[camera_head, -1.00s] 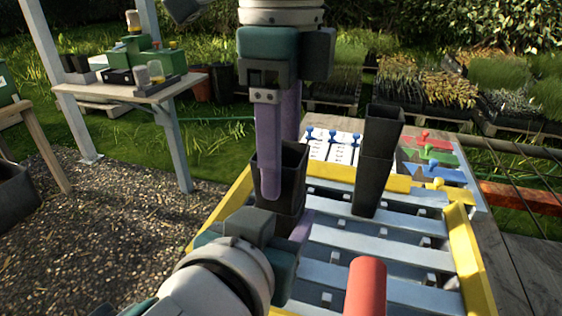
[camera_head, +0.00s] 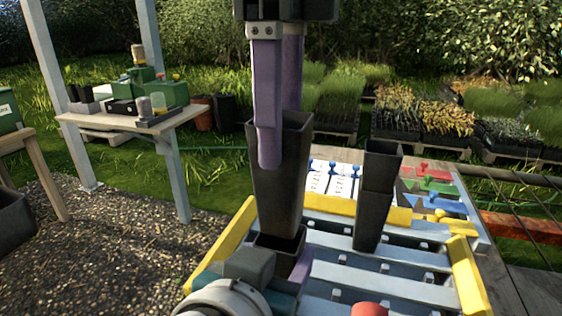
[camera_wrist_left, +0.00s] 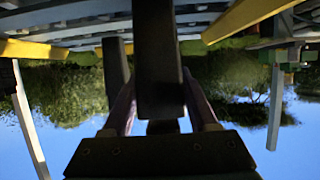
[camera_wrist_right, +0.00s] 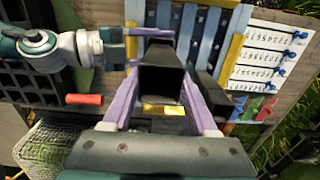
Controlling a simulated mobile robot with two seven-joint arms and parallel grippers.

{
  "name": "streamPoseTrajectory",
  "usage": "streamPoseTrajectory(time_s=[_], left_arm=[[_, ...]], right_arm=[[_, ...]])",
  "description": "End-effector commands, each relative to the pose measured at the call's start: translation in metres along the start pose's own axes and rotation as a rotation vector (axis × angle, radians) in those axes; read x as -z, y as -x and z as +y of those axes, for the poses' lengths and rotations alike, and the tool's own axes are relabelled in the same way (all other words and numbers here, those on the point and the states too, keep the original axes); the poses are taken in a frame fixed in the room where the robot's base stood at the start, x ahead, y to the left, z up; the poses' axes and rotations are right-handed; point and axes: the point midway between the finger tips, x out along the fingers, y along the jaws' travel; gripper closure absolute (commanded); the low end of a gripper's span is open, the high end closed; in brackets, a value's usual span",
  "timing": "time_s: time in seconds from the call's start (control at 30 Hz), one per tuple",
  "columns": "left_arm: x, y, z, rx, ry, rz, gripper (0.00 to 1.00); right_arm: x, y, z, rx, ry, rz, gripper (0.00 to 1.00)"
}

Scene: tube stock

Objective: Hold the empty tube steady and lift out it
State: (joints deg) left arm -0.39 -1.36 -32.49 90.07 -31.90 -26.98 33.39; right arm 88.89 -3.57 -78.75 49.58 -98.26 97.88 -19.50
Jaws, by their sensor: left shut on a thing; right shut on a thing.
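My right gripper (camera_head: 280,150) is shut on a black tapered square tube (camera_head: 283,195), held upright by its upper part. This tube also shows in the right wrist view (camera_wrist_right: 163,82). Its lower end is at the mouth of a second black tube (camera_head: 270,245); I cannot tell whether it is fully clear of it. My left gripper (camera_head: 294,274) is shut on this lower tube, which stands at the slatted rack's left side. The left wrist view shows a black tube (camera_wrist_left: 157,65) between the left fingers. The lower tube's base is hidden by my left gripper.
Another black tube stack (camera_head: 373,205) stands just right on the slatted rack (camera_head: 345,275) with yellow rails. A red cylinder (camera_head: 369,310) is at the front. White cards and coloured clips (camera_head: 436,186) lie behind. A side table (camera_head: 130,118) stands at left.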

Motion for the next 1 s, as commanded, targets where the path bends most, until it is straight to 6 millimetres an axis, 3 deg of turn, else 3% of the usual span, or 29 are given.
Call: streamPoseTrajectory(time_s=[0.2,0.47,0.5,0.8,1.0], left_arm=[[0.000,0.000,0.000,0.000,0.000,0.000,0.92],[0.000,0.000,0.000,0.000,0.000,0.000,0.92],[0.000,0.000,0.000,0.000,0.000,0.000,0.38],[0.000,0.000,0.000,0.000,0.000,0.000,0.06],[0.000,0.000,0.000,0.000,0.000,0.000,0.06]], right_arm=[[-0.001,0.025,0.000,0.000,0.002,-0.001,1.00],[0.000,0.027,0.000,-0.001,0.001,-0.001,1.00],[0.000,0.027,0.000,-0.001,0.001,-0.001,1.00],[0.000,0.026,0.000,-0.001,0.001,0.000,1.00],[0.000,0.026,0.000,-0.001,0.001,0.000,1.00]])
